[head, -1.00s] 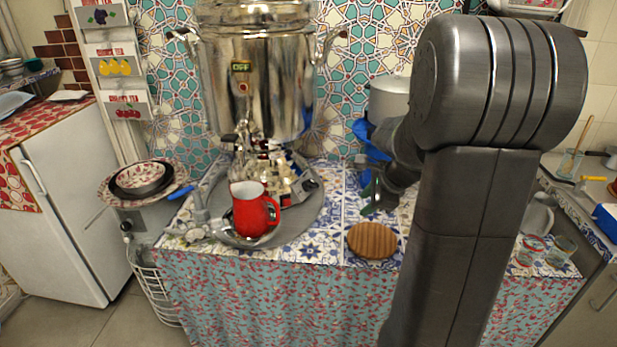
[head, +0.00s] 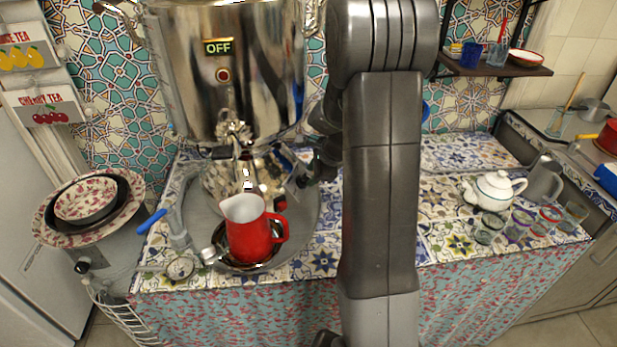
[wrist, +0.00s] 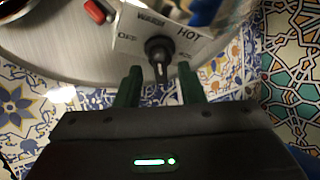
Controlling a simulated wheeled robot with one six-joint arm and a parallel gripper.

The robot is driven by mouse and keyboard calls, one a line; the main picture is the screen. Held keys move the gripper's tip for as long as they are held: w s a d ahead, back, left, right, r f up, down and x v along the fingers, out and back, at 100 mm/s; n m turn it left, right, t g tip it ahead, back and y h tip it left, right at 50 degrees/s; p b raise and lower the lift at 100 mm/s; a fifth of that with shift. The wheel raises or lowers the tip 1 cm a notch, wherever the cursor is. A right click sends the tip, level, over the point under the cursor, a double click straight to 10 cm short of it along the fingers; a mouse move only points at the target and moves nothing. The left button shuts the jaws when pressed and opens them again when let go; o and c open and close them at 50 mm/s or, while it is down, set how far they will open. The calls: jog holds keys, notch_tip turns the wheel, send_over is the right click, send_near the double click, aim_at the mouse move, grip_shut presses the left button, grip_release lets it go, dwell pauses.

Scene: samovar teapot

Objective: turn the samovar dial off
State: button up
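The samovar (head: 265,75) is a large shiny metal urn with an "OFF" sign (head: 218,47) and a red round lamp below it. In the wrist view its dial (wrist: 158,50) is a black knob on a white plate (wrist: 128,44) marked OFF, WARM and HOT. A white mark shows on the knob's near side; I cannot tell which setting it means. My gripper (wrist: 160,76) is open, with a dark finger to either side of the knob's near end. I cannot tell whether they touch it. In the head view my arm partly hides the gripper beside the samovar's base.
A red jug (head: 250,230) stands at the front of the round grey tray (head: 303,222), below the tap. Bowls (head: 88,200) are at left. A white teapot (head: 492,190) and several glasses stand at right. Tiled counter between my arm and the teapot is clear.

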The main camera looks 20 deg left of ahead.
aim_at(305, 182)
jog(key=shift+x, duration=1.5)
jog(key=shift+r, duration=0.1)
jog(key=c, duration=0.6)
jog(key=shift+c, duration=0.2)
